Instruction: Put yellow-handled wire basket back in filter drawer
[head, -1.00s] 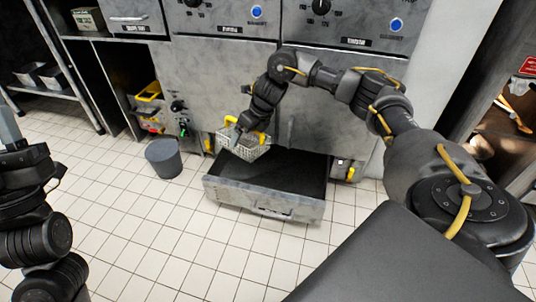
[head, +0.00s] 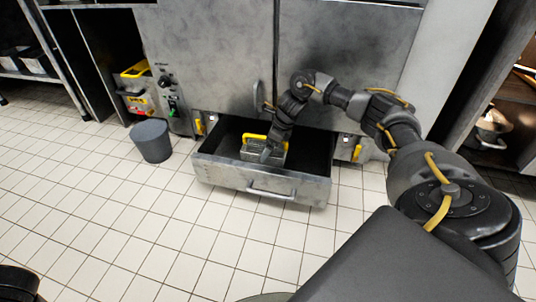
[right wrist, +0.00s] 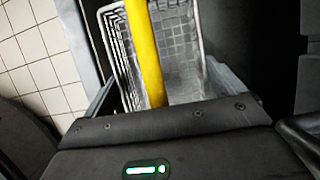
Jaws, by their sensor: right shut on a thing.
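The wire basket (head: 279,155) with its yellow handle (head: 253,137) is inside the open filter drawer (head: 225,176), low between the drawer walls. Whether it touches the drawer floor I cannot tell. My right gripper (head: 267,150) is shut on the basket's yellow handle. In the right wrist view the yellow handle (right wrist: 146,50) runs between the two fingers, and the wire mesh basket (right wrist: 182,50) lies beyond it, looking empty. My left gripper is out of view; only a dark piece of my left arm shows at the bottom left corner.
A grey bin (head: 152,141) stands on the tiled floor left of the drawer. A yellow-rimmed container (head: 136,70) sits in the cabinet opening at left. The drawer's front handle (head: 270,193) faces clear floor.

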